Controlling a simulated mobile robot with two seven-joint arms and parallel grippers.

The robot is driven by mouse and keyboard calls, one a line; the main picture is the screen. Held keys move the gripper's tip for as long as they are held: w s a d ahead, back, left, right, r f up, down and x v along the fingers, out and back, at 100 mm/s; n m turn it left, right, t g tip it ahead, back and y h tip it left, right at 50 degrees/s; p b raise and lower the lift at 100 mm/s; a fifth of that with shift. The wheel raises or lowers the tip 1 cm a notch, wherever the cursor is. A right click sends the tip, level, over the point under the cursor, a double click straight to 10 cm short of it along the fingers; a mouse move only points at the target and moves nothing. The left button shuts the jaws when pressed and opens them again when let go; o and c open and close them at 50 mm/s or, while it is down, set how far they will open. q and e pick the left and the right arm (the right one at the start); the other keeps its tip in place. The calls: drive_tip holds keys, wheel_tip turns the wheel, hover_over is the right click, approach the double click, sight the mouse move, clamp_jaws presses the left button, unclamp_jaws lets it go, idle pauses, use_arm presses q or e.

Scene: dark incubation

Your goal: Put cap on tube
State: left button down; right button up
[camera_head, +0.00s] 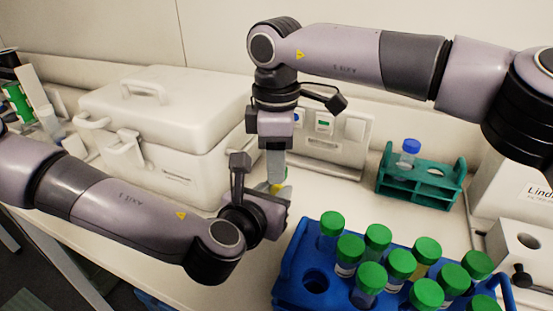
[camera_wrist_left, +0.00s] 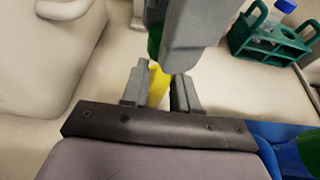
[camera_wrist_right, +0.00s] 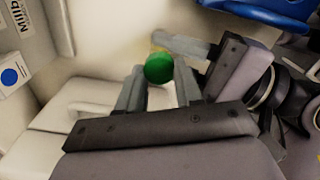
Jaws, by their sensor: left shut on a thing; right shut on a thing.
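My left gripper (camera_wrist_left: 160,88) is shut on a tube with yellow contents (camera_wrist_left: 158,86), in the left wrist view. My right gripper (camera_wrist_right: 159,84) is shut on a green cap (camera_wrist_right: 159,68), seen from its top in the right wrist view. The cap also shows in the left wrist view (camera_wrist_left: 154,44), partly behind a right finger and close to the tube's end. I cannot tell whether cap and tube touch.
A blue rack (camera_head: 290,288) of several green-capped tubes stands at the front right, with an empty hole at its left. A teal rack (camera_head: 420,190) with a blue-capped bottle (camera_head: 409,151) is behind it. A large white box (camera_head: 165,115) is left of the grippers.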

drive_tip(key=m, duration=0.3)
drive_tip(key=o, duration=1)
drive_tip(key=shift+r, duration=2.3)
drive_tip(key=shift+c, duration=0.4)
